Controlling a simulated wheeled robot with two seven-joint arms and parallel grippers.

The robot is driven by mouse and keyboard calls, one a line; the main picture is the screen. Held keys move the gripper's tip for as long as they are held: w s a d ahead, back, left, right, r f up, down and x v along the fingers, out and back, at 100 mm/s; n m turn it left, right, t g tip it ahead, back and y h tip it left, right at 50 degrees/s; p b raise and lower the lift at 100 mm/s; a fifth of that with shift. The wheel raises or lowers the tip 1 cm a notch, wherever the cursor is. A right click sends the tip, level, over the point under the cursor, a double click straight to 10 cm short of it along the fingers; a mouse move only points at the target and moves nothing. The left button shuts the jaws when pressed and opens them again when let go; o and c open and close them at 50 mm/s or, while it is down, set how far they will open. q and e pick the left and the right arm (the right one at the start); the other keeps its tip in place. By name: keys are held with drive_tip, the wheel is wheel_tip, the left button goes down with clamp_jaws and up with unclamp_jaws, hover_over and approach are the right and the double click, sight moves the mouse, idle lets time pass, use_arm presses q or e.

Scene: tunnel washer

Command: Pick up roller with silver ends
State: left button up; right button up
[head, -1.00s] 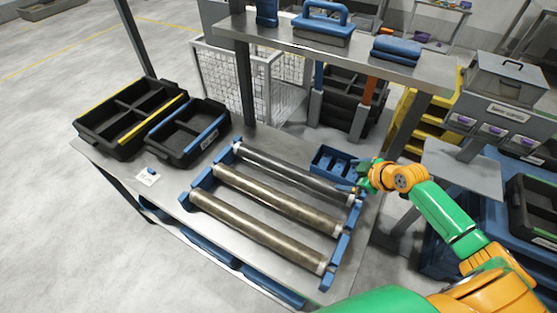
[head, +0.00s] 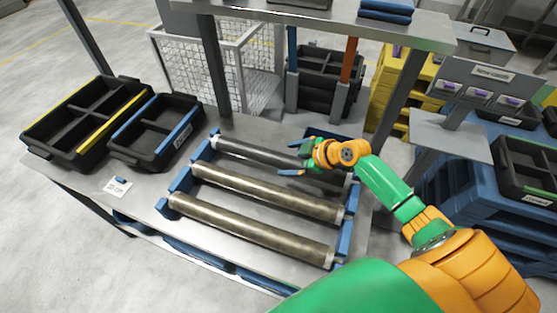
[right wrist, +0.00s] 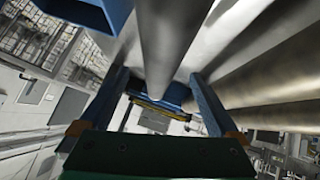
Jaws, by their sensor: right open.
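Three long rollers lie side by side on a blue rack on the metal table. The far roller (head: 255,151) is dark grey with light silvery ends; the middle roller (head: 265,191) and near roller (head: 250,229) look brownish, also with pale ends. My right gripper (head: 291,158) is open above the far roller, right of its middle, one finger toward each side of it. The right wrist view shows the open fingers (right wrist: 158,88) with a grey roller (right wrist: 172,40) running between and beyond them. The arm hides part of the far roller's right end. My left gripper is out of view.
Blue rack supports (head: 343,238) hold the roller ends. Two black trays, one at far left (head: 60,160) and one with a blue bar (head: 140,158), stand left. A post (head: 213,65) and overhead shelf (head: 400,36) stand behind.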

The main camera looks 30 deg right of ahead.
sight(285, 159)
drive_tip(key=x, duration=0.4)
drive_tip(key=shift+r, duration=0.1)
clamp_jaws()
